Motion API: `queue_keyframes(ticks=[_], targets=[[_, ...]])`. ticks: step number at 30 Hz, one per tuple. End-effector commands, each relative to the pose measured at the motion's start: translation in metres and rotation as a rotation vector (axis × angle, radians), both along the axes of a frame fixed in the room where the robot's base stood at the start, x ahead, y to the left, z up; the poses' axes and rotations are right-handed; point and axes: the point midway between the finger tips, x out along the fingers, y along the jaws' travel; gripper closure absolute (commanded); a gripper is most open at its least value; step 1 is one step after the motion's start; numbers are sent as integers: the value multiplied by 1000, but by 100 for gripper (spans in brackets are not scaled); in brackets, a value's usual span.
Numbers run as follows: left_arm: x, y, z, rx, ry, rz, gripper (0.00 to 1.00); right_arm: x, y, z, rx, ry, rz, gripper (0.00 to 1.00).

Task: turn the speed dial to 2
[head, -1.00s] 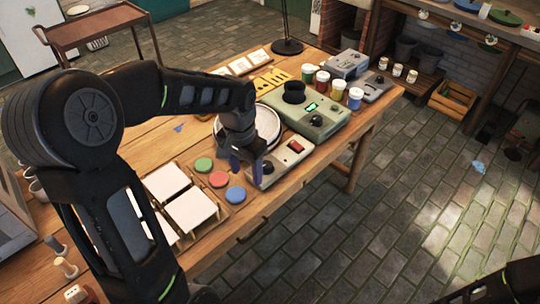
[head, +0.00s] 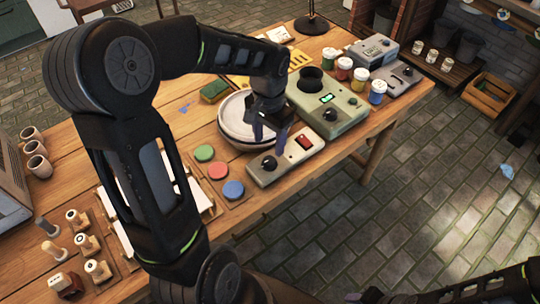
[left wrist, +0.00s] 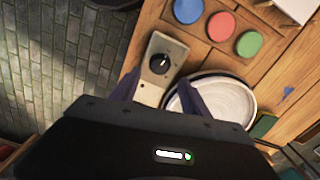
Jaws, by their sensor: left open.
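The control box (head: 256,178) is a long pale box at the front edge of the wooden bench. It bears a black dial knob (head: 269,162) and a red switch (head: 305,142). My left gripper (head: 270,143) points down with its dark purple fingers apart and empty, just above and behind the knob in the picture. In the left wrist view the knob (left wrist: 159,63) with a pale pointer mark shows just beyond the gap between the fingertips (left wrist: 159,80). I cannot read any numbers around it. The red switch is hidden in that view. My right gripper is out of view.
A round white wheel plate (head: 231,116) stands right behind the box. A green-grey machine (head: 345,118) with its own black knob is to its right. Green, red and blue discs (head: 233,190) lie to the left. Paint jars (head: 378,91) stand farther right.

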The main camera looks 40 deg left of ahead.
Motion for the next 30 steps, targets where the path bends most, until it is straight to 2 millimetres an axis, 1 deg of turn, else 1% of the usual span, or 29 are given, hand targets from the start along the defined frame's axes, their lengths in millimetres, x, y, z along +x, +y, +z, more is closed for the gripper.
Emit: queue_keyframes(ticks=[5, 12, 16, 19, 26, 30], targets=[[-1, 0, -18, -2, 5, 1, 46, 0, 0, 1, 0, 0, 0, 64], [-1, 0, -56, -2, 4, 1, 46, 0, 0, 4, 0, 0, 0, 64], [-1, 0, -70, -1, 3, 0, 46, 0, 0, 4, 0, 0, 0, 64], [-1, 0, -75, -1, 2, 1, 46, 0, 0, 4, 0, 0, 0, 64], [0, 0, -75, 0, 0, 1, 46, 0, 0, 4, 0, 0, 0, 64], [0, 0, -75, 0, 0, 1, 56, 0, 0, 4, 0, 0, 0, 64]])
